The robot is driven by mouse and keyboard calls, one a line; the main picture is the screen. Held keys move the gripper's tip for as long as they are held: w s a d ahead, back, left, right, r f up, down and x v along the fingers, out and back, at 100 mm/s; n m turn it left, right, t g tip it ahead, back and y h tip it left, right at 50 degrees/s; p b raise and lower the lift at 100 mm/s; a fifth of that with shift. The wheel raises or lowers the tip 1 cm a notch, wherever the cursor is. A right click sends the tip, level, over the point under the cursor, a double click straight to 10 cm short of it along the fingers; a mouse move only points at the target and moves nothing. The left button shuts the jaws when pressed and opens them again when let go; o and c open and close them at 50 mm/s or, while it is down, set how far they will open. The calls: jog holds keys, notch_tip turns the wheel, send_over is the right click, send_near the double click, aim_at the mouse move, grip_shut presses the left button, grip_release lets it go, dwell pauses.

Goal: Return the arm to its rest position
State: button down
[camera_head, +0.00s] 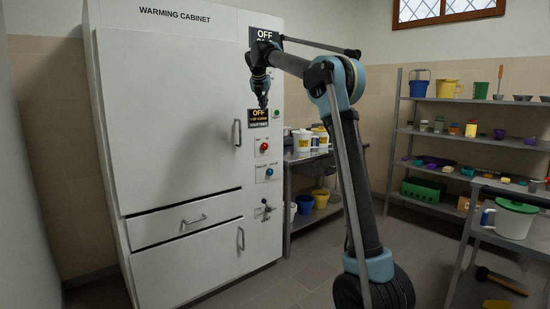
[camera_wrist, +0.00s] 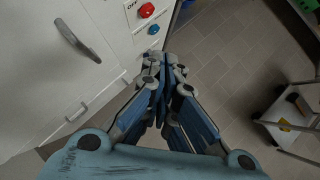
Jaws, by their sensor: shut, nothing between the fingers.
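My arm rises from the lower right in the head view, bends at a high elbow and reaches left to the warming cabinet's control strip. My gripper (camera_head: 263,101) hangs pointing down in front of the strip, beside the lower OFF display (camera_head: 258,118). In the wrist view my gripper (camera_wrist: 165,62) is shut and empty, its fingers together, over the floor beside the cabinet front. The warming cabinet (camera_head: 165,110) is white, with its large door, drawer and lower door closed. A red knob (camera_head: 264,146) and a blue knob (camera_head: 269,172) sit below the display.
A shelf unit (camera_head: 398,130) with buckets and small coloured items stands at the back right. A table (camera_head: 305,156) with containers is right of the cabinet. A cart (camera_head: 480,225) bearing a white, green-lidded bucket (camera_head: 512,217) stands at the right. Grey floor (camera_head: 310,265) lies open between.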

jog(key=s+d+f+m+g, duration=0.1)
jog(key=s+d+f+m, duration=0.35)
jog(key=s+d, duration=0.4)
jog(key=s+d+f+m+g, duration=0.1)
jog(key=s+d+f+m, duration=0.3)
jog(key=s+d+m, duration=0.45)
jog(key=s+d+f+m+g, duration=0.1)
jog(key=s+d+f+m, duration=0.4)
jog(key=s, duration=0.6)
jog(key=s+d+f+m, duration=0.3)
jog(key=s+f+m, duration=0.2)
jog(key=s+f, duration=0.5)
jog(key=s+d+f+m+g, duration=0.1)
jog(key=s+d+f+m, duration=0.2)
jog(key=s+f, duration=0.7)
jog(key=s+d+f+m+g, duration=0.1)
jog(key=s+d+f+m, duration=0.2)
jog(key=s+f+m, duration=0.4)
jog(key=s+f, duration=0.3)
jog(key=s, duration=0.2)
jog(key=shift+s+d+f+m+y, duration=0.15)
jog(key=shift+s+f+m+y, duration=0.15)
jog(key=shift+s+f, duration=0.1)
jog(key=shift+w, duration=0.1)
jog(key=shift+w+f, duration=0.2)
jog(key=shift+w, duration=0.25)
